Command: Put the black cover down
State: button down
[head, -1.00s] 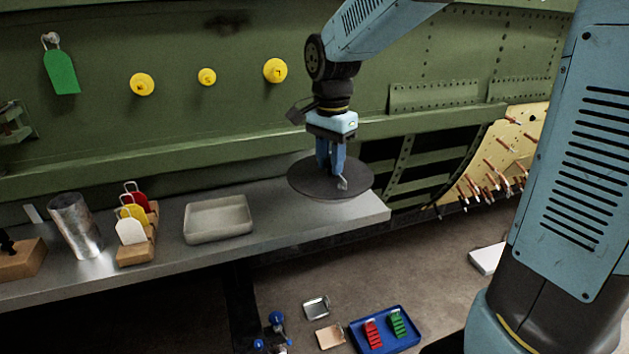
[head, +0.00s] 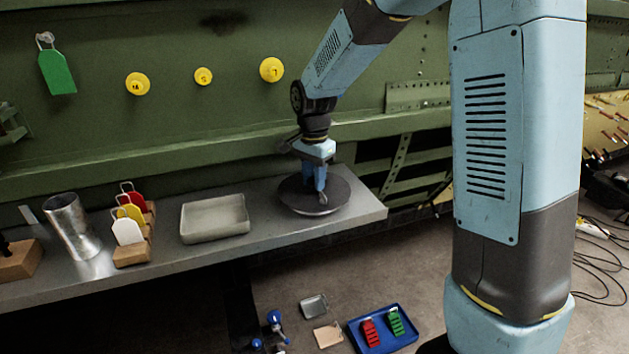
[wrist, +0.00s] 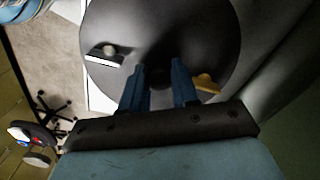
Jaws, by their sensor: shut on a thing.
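The black cover (head: 335,195) is a flat dark disc at the right end of the grey shelf (head: 270,215). In the head view it lies level at about the height of the shelf top. Whether it fully touches the shelf is hard to tell. My gripper (head: 319,186) points down at the middle of the disc, shut on the cover's handle. In the wrist view the cover (wrist: 210,40) fills the upper middle, below the blue fingers (wrist: 158,88). The grip point itself is dark and partly hidden.
Left of the cover stand an empty grey tray (head: 214,218), a wooden rack with coloured tags (head: 134,250) and a metal cup (head: 72,225). The green fuselage wall (head: 220,120) with yellow plugs rises behind. A blue tray (head: 384,343) lies below on the floor.

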jog(key=shift+f, duration=0.4)
jog(key=c, duration=0.8)
grip_release()
jog(key=shift+c, duration=0.2)
jog(key=shift+r, duration=0.15)
notch_tip(320, 180, up, 12)
jog(key=f, duration=0.1)
jog(key=s+d+r+n+t, duration=0.35)
jog(key=s+d+r, duration=0.35)
jog(key=s+d, duration=0.45)
jog(key=s+d+n+t, duration=0.1)
jog(key=s+d+n, duration=0.1)
jog(key=s, duration=0.5)
jog(key=s+d+n+t, duration=0.1)
jog(key=s+d+n, duration=0.2)
jog(key=s, duration=0.3)
jog(key=shift+s+d+f, duration=0.35)
jog(key=shift+d+f, duration=0.1)
jog(key=shift+d, duration=0.2)
jog(key=shift+n, duration=0.25)
